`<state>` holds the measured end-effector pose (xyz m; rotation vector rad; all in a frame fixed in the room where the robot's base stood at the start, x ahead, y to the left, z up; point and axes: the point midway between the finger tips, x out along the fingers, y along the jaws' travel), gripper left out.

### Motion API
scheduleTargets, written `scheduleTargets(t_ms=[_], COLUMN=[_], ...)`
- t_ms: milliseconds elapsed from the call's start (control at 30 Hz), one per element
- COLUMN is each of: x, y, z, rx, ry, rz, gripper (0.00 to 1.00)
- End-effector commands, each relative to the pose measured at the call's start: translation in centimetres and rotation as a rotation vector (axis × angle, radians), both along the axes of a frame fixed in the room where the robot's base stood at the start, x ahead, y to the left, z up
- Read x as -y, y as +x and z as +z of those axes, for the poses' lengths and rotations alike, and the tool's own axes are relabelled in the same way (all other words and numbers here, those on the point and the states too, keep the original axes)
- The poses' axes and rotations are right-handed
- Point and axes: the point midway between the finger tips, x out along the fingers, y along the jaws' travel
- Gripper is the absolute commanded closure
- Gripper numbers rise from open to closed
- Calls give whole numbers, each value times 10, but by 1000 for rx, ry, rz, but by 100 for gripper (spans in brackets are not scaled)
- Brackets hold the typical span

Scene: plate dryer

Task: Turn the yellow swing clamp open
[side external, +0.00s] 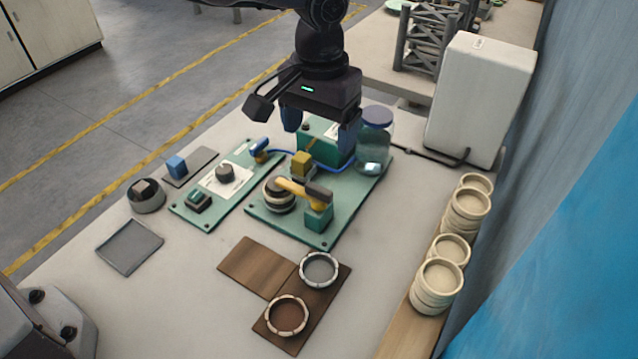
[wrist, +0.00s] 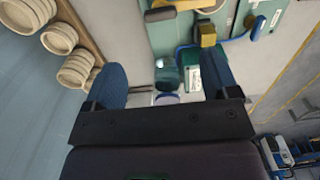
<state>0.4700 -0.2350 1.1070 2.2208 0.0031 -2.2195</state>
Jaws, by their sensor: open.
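The yellow swing clamp (side external: 292,188) is on the right green base plate (side external: 325,238). Its yellow arm reaches from a green block (side external: 319,217) toward a round ringed part (side external: 277,197), and a dark grip sits at its right end. Part of the clamp (wrist: 172,6) shows at the top edge of the wrist view. My gripper (side external: 320,137) is open and empty, pointing down above the back of the plate, behind and apart from the clamp. Its two blue fingers (wrist: 164,82) are spread wide in the wrist view.
A glass jar (side external: 374,150) with a purple lid stands close right of my gripper. A green box (side external: 317,134) and yellow block (side external: 301,164) lie near the fingers. A blue hose (side external: 330,165) crosses the plate. Stacked bowls (side external: 440,285) line the right edge.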

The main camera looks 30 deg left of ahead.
Motion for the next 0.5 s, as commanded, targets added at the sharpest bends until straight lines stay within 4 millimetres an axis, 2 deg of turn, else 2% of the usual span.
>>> scheduleTargets(t_ms=[500], x=[-1], y=[-1], z=[-99], rx=[-4], ry=[1], rz=[-2], gripper=[19])
